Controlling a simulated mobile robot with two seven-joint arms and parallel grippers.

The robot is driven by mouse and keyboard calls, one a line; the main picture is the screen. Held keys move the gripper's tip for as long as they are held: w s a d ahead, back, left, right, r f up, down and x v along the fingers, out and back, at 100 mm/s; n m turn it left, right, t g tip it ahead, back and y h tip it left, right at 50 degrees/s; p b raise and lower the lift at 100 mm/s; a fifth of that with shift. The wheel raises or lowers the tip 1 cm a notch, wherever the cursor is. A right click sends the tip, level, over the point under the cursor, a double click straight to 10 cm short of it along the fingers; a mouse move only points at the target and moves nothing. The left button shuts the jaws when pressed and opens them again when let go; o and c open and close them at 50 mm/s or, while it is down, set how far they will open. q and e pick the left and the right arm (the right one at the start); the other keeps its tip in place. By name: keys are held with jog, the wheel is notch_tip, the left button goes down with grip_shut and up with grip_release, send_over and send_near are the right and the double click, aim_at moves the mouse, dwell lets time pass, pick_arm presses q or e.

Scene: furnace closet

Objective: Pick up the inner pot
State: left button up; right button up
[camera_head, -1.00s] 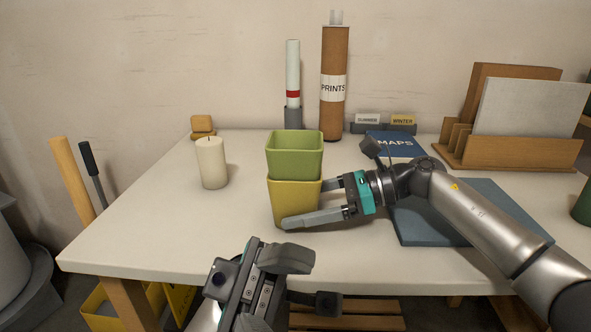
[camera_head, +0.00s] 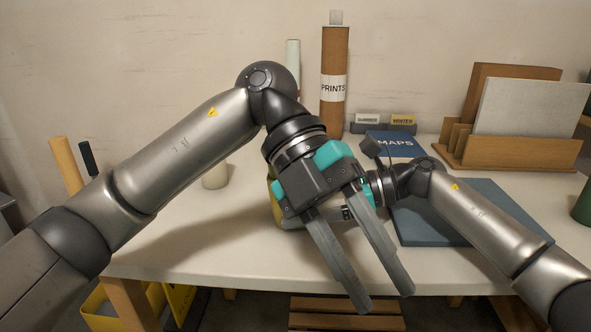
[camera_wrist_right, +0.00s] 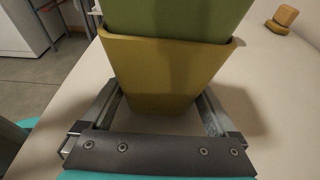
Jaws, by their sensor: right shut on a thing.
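The green inner pot (camera_wrist_right: 180,18) sits nested in the yellow outer pot (camera_wrist_right: 160,70) in the right wrist view. My right gripper (camera_wrist_right: 160,96) has its fingers on both sides of the yellow pot and is shut on it. In the head view only a sliver of the yellow pot (camera_head: 289,217) shows; the green pot is hidden behind my left arm. My left gripper (camera_head: 386,300) is open and empty, its parallel fingers pointing down and right, in front of the pots and near the table's front edge.
The white table (camera_head: 190,245) has free room at left front. A cardboard PRINTS tube (camera_head: 334,110), a blue MAPS book (camera_head: 395,145), a blue folder (camera_head: 430,228) and a wooden file holder (camera_head: 525,150) stand or lie behind and right.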

pick_arm(q)
jog(key=w+a+r+n+t+y, duration=0.4)
jog(key=w+a+r+t+y, duration=0.2)
jog(key=w+a+r+t, duration=0.9)
jog(key=shift+w+d+f+g, duration=0.5)
jog(key=shift+w+f, duration=0.65)
jog(key=shift+f, duration=0.9)
jog(key=shift+w+d+f+g, duration=0.5)
jog(key=shift+w+f, duration=0.65)
jog(key=shift+f, duration=0.85)
jog(key=shift+w+d+f+g, duration=0.45)
jog(key=shift+w+f, duration=0.7)
jog(key=shift+f, duration=0.9)
jog(key=shift+c, duration=0.2)
grip_shut()
jog(key=shift+r, duration=0.1)
